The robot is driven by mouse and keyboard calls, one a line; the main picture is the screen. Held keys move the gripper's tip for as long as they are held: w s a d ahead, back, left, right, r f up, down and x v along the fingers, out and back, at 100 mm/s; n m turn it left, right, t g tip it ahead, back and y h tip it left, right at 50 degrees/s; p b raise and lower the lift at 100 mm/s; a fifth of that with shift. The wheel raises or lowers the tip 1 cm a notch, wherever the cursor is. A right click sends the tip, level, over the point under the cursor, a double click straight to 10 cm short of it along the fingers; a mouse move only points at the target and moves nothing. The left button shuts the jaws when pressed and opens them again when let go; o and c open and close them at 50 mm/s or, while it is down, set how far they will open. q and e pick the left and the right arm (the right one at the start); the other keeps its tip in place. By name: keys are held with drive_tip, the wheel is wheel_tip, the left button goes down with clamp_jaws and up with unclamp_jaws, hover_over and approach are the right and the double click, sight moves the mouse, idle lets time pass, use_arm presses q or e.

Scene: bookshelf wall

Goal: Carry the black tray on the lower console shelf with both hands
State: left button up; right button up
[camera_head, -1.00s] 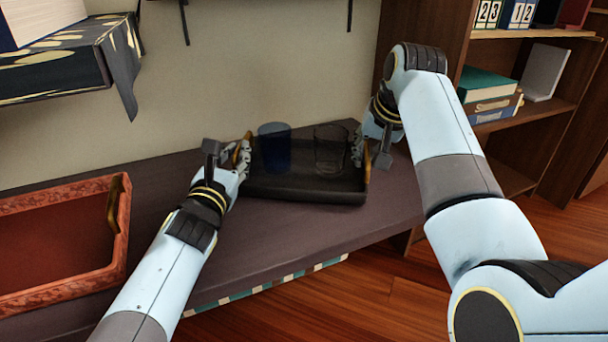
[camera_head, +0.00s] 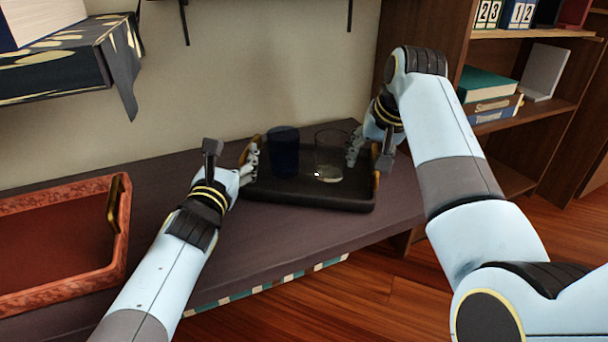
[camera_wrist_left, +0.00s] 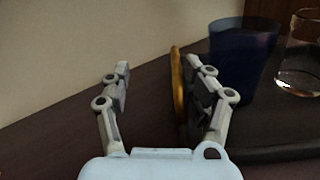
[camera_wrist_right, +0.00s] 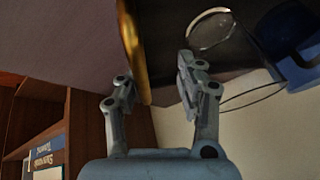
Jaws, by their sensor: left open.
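The black tray (camera_head: 310,199) rests on the dark console shelf and has a gold handle at each end. On it stand a dark blue cup (camera_head: 284,152) and a clear glass (camera_head: 331,158). My left gripper (camera_head: 250,160) is open at the tray's left end. In the left wrist view, the left gold handle (camera_wrist_left: 177,85) shows between its spread fingers, nearer the right finger. My right gripper (camera_head: 360,148) is open at the tray's right end. In the right wrist view, the other gold handle (camera_wrist_right: 134,50) shows between its spread fingers.
A red tray (camera_head: 60,289) with a gold handle sits at the left on the same console (camera_head: 290,228). A bookcase (camera_head: 530,115) with books stands at the right. A shelf with a patterned cloth (camera_head: 60,75) overhangs at upper left. Wooden floor shows in front.

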use_arm(q)
drive_tip(key=shift+d, duration=0.15)
use_arm(e)
drive_tip(key=shift+a+r, duration=0.1)
drive_tip(key=shift+a, duration=0.15)
